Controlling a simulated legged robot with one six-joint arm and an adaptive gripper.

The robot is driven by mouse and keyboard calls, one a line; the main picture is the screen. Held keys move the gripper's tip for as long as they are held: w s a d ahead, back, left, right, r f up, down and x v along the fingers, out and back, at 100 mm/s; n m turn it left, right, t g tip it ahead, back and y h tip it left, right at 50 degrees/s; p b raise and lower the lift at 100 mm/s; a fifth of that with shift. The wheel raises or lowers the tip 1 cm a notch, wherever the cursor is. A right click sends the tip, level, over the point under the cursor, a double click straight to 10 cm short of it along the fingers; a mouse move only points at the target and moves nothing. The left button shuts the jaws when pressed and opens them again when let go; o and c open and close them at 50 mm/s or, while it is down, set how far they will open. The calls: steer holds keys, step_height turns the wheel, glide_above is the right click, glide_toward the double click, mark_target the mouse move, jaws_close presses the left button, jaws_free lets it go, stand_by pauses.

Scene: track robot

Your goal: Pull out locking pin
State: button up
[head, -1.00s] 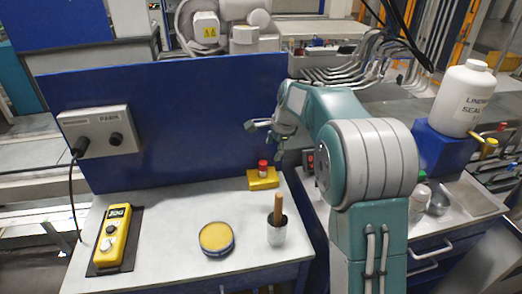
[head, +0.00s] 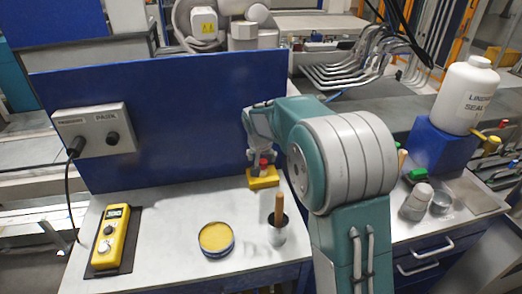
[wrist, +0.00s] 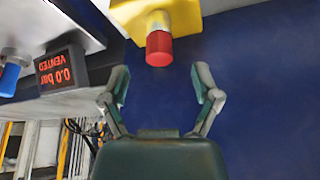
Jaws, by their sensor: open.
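The locking pin seems to be the red-capped piece (head: 263,164) standing upright in a yellow block (head: 264,180) on the bench, near the blue back panel. In the wrist view the red cap (wrist: 159,48) shows on a short grey collar, above and between my fingertips, with the yellow block (wrist: 183,12) behind it. My gripper (wrist: 161,82) is open and empty. Its fingers are spread to either side, and the cap appears just beyond the tips, not clasped. In the head view my gripper (head: 262,158) points down over the cap; its fingertips are hard to make out.
A round yellow tin (head: 216,238), a grey cup with a wooden handle (head: 278,229) and a yellow handheld device (head: 110,238) stand on the bench. The blue panel (head: 170,120) rises close behind. A display (wrist: 60,68) reads "VENTED 0.0 bar" in the wrist view.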

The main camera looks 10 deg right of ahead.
mark_target(262, 162)
steer(key=shift+x, duration=2.2)
jaws_close()
